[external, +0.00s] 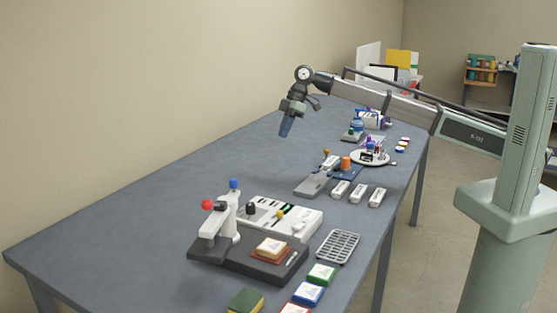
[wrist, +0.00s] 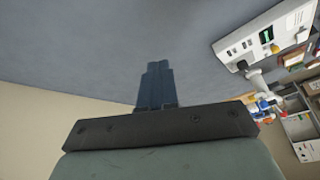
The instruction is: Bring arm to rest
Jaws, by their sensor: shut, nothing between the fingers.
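My gripper (external: 285,128) hangs at the end of my outstretched arm, above the far half of the grey-blue table (external: 130,235) in the external view. Its blue fingers are together with nothing between them, and they point down. In the wrist view the closed fingers (wrist: 155,82) stand over bare table surface. The gripper is apart from every object on the table.
A white control panel (external: 285,216) and a press with a red knob (external: 208,205) stand on the near half. A wire rack (external: 338,247) and coloured boxes (external: 308,293) lie at the front right. A round white tray (external: 370,158) stands farther back. The table's left side is clear.

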